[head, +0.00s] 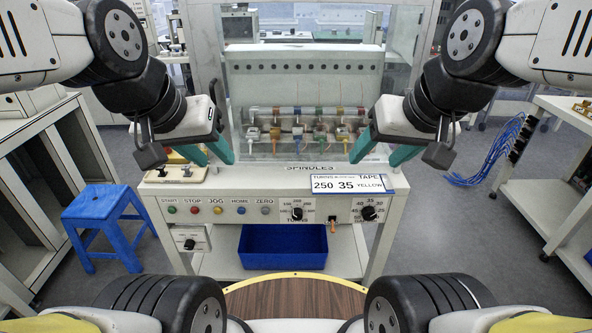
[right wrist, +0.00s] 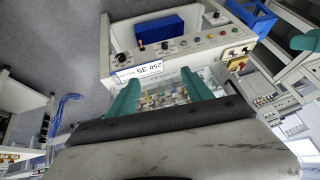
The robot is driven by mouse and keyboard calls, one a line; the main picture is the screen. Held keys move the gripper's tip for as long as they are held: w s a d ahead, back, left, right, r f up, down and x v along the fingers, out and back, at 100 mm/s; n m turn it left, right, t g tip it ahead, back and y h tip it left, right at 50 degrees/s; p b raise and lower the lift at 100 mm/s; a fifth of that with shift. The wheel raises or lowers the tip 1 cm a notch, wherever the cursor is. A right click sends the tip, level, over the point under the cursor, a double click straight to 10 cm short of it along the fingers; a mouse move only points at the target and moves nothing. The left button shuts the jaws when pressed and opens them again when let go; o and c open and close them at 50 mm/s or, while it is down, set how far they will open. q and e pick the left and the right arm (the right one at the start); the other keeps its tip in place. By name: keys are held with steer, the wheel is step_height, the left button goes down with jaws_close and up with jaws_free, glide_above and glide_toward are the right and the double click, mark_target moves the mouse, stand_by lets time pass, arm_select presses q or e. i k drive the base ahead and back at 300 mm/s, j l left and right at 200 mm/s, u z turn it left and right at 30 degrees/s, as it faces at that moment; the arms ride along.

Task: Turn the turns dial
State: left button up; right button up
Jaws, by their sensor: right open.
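The turns dial (head: 297,213) is a black knob with numbers around it, on the white front panel (head: 250,222) of the winding machine. It also shows in the right wrist view (right wrist: 165,46); its exact setting is too small to read. A sign (head: 346,185) above the panel reads turns 250, then 35, and tape yellow. My left gripper (head: 208,152) is open and empty, above the panel's left part. My right gripper (head: 383,150) is open and empty, above and to the right of the turns dial. In the right wrist view its teal fingers (right wrist: 163,95) are spread apart.
A second black dial (head: 369,213) sits to the right, past a small orange-brown lever (head: 332,224). Several coloured buttons (head: 218,210) line the left. A third knob (head: 190,244) sits lower left. A blue bin (head: 283,258) stands below. Space before the panel is clear.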

mark_target(297, 213)
steer(key=k+j, duration=0.15)
steer(key=j, duration=0.25)
steer(key=k+j, duration=0.1)
steer(key=j, duration=0.3)
steer(key=k+j, duration=0.15)
steer(key=j, duration=0.25)
steer(key=z, duration=0.05)
